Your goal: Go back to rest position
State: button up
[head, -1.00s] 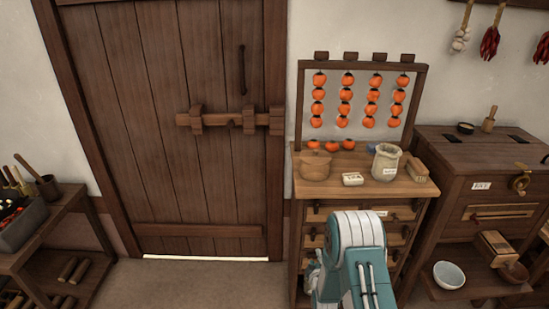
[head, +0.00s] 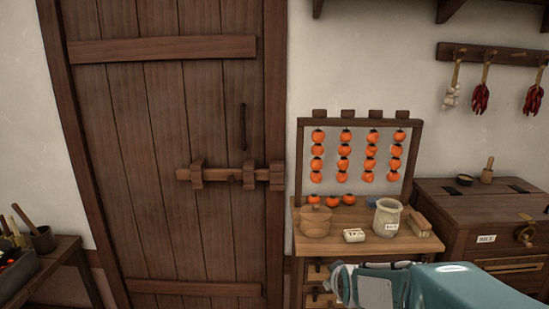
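My teal arm (head: 465,290) reaches in from the lower right of the head view. At its left end is my gripper (head: 342,284), low in front of the chest of drawers (head: 312,272). Its fingers are small and partly cut off or hidden, so I cannot tell whether they are open or shut. I see nothing clearly held. The arm covers much of the drawer fronts.
On the chest top stand a round wooden box (head: 316,222), a labelled block (head: 354,236), a jar (head: 387,218) and a brush (head: 418,223). Strung persimmons (head: 344,163) hang behind. A barred door (head: 160,130) is left. A wooden bin (head: 465,212) stands right.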

jog(key=s+r+m+g, duration=0.2)
jog(key=s+r+m, duration=0.1)
jog(key=s, duration=1)
jog(key=s+r+m+g, duration=0.2)
jog(key=s+r+m, duration=0.1)
jog(key=s, duration=1.1)
jog(key=shift+d+r, duration=0.3)
jog(key=shift+r, duration=0.45)
jog(key=shift+o, duration=0.3)
jog(key=shift+w, duration=0.1)
